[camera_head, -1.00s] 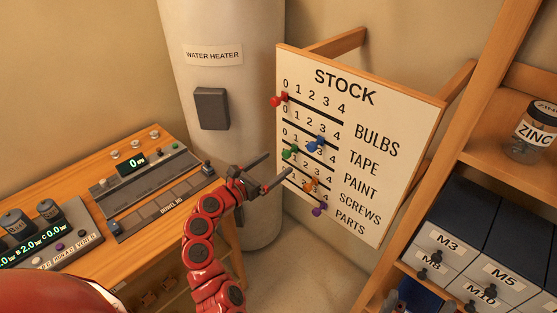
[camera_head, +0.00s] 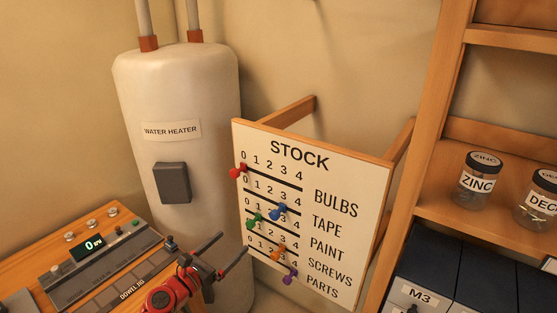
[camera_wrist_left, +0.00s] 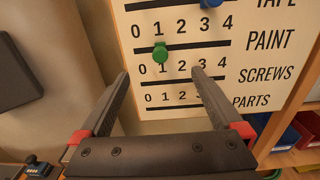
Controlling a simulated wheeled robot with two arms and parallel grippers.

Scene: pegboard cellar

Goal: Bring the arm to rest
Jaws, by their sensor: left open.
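My left gripper (camera_head: 234,242) is open and empty, in front of the lower left part of the white STOCK board (camera_head: 318,180). In the left wrist view its two fingers (camera_wrist_left: 160,73) stand wide apart, pointing at the board's lower rows. The board carries a red knob (camera_head: 237,173) at 0 on BULBS, a blue knob (camera_head: 278,212) on TAPE, a green knob (camera_head: 254,220) near 1 on PAINT, an orange knob (camera_head: 277,254) on SCREWS and a purple knob (camera_head: 290,276) on PARTS. The orange and purple knobs do not show in the wrist view. My right gripper is out of view.
A water heater (camera_head: 190,100) stands behind, left of the board. A wooden bench with a control panel (camera_head: 100,265) is at lower left. A wooden shelf at right holds jars (camera_head: 476,185) and dark drawers (camera_head: 480,285). Open air lies above the arm.

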